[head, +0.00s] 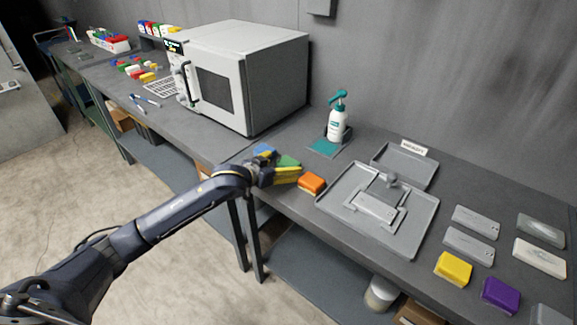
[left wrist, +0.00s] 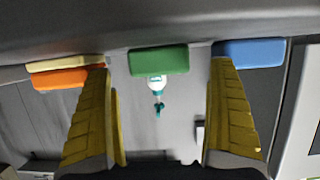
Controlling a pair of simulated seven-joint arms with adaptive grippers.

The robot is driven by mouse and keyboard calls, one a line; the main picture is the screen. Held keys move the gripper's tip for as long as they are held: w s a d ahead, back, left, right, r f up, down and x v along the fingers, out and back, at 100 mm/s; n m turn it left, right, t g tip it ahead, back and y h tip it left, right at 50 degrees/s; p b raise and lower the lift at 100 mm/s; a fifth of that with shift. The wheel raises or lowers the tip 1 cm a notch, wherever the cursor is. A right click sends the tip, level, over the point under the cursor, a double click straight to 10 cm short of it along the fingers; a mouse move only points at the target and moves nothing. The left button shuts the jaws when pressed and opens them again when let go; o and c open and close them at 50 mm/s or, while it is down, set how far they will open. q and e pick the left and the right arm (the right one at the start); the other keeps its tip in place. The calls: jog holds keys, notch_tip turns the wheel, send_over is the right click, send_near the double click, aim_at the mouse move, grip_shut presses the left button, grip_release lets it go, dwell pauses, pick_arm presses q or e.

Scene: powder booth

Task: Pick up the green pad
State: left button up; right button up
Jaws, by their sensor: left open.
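The green pad (head: 288,161) lies on the grey bench near its front edge, partly hidden behind my left gripper (head: 284,175) in the head view. In the left wrist view the green pad (left wrist: 158,61) shows centred between the tips of my two yellow fingers. These fingers are spread wide and nothing is held between them. I cannot tell how far the tips are from the pad. My right gripper is in neither view.
A blue pad (head: 264,151) and an orange pad (head: 312,183) flank the green one. A teal-topped pump bottle (head: 337,122) stands behind. A white oven-like box (head: 245,75) is at the back left. A grey tray (head: 345,208) lies to the right, with yellow (head: 453,268) and purple (head: 500,295) pads beyond.

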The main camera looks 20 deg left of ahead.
pick_arm(q)
jog(key=shift+x, duration=1.45)
jog(key=c, duration=1.2)
jog(key=shift+o, duration=0.2)
